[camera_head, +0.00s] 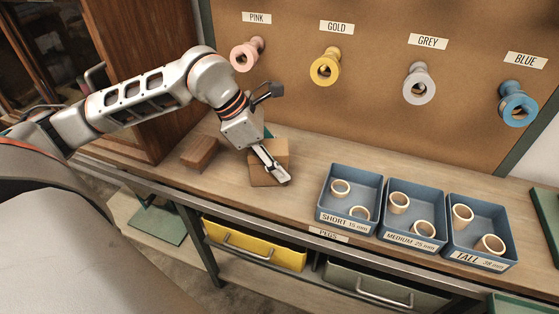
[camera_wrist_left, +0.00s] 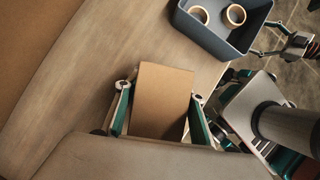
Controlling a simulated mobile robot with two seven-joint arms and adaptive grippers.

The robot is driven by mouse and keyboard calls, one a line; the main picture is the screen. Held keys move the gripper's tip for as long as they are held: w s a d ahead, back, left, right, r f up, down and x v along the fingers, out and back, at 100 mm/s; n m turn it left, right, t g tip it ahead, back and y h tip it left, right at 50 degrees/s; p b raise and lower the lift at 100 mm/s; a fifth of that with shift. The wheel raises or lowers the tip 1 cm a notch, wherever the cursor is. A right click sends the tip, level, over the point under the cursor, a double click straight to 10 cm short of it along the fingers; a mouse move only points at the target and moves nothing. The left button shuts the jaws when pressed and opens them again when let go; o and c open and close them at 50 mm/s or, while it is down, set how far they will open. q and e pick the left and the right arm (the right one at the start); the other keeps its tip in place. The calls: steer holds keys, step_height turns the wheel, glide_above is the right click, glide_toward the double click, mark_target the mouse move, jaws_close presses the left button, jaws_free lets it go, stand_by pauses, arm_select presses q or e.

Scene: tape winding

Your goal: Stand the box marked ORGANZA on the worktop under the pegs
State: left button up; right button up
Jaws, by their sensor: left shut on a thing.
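A plain tan cardboard box (camera_head: 261,179) is at the worktop (camera_head: 305,155), below the board and its pegs, right of a brown wooden block. My left gripper (camera_head: 275,170) reaches down over it and is shut on it. In the left wrist view the box (camera_wrist_left: 162,92) sits between the two teal fingers. No ORGANZA marking shows on its visible faces. I cannot tell whether its underside touches the worktop. My right gripper (camera_wrist_left: 264,39) shows small at the upper right of the left wrist view, its fingers apart and empty.
Pink (camera_head: 247,54), gold (camera_head: 325,66), grey (camera_head: 419,84) and blue (camera_head: 517,104) pegs carry tape rolls on the board. Blue trays marked SHORT (camera_head: 347,222), MEDIUM (camera_head: 412,238) and TALL (camera_head: 482,257) stand right of the box. The brown block (camera_head: 199,152) is close on its left.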

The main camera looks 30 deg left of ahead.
arm_select(q)
steer(key=o, duration=1.3)
steer(key=shift+f, duration=0.1)
steer(key=shift+o, duration=0.2)
steer(key=shift+r, duration=0.2)
steer(key=shift+a+r, duration=0.1)
steer(key=shift+r, duration=0.2)
steer(key=p+v, duration=0.1)
steer(key=v, duration=0.9)
steer(key=shift+s+r, duration=0.1)
steer(key=shift+s+a+r+p, duration=0.2)
steer(key=shift+a+r+p, duration=0.1)
steer(key=shift+r, duration=0.15)
arm_select(e)
steer(key=shift+s+r, duration=0.1)
steer(key=shift+s, duration=0.15)
